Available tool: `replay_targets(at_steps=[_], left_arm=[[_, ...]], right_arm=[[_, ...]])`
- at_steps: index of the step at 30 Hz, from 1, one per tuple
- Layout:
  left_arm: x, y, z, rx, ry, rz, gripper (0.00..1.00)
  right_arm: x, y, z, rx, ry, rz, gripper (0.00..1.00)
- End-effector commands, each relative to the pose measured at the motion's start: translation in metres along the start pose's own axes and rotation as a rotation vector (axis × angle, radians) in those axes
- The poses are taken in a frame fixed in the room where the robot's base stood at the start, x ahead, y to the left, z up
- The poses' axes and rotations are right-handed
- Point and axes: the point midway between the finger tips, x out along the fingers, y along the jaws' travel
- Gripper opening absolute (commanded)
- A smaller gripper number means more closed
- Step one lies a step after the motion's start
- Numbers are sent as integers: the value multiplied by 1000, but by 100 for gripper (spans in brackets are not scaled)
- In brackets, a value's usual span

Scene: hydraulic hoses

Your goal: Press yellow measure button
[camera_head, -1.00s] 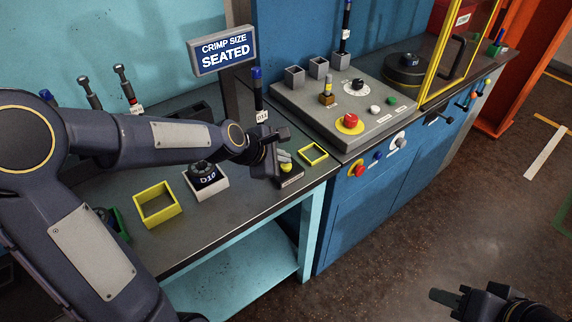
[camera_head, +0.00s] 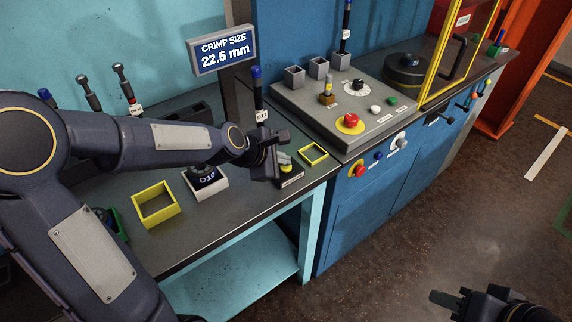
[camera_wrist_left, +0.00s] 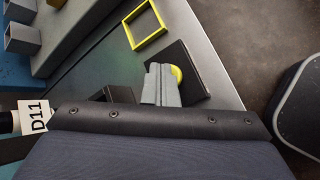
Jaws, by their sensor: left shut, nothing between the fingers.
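The yellow measure button (camera_wrist_left: 177,75) sits on a small dark box (camera_wrist_left: 190,70) near the front edge of the bench. In the head view the yellow button (camera_head: 286,169) shows just under my left fingertips. My left gripper (camera_head: 282,158) is shut and empty, its fingertips at the button; the left wrist view shows the fingers (camera_wrist_left: 160,84) covering part of it. I cannot tell for sure whether they touch. The display sign (camera_head: 222,51) reads "CRIMP SIZE 22.5 mm". My right gripper (camera_head: 447,298) is at the bottom right over the floor; its jaw state is unclear.
A yellow square frame (camera_head: 313,154) lies right of the button. A hose tagged D11 (camera_head: 258,95) stands behind my gripper. The control panel (camera_head: 345,110) is at the right.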

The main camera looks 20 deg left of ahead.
Motion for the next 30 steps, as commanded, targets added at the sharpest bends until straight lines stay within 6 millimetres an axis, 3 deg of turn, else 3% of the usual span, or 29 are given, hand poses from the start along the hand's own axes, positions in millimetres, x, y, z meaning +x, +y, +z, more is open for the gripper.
replay_targets(at_steps=[30], left_arm=[[-14,10,10,-1,0,-1,0]], right_arm=[[-16,-7,-8,0,0,0,36]])
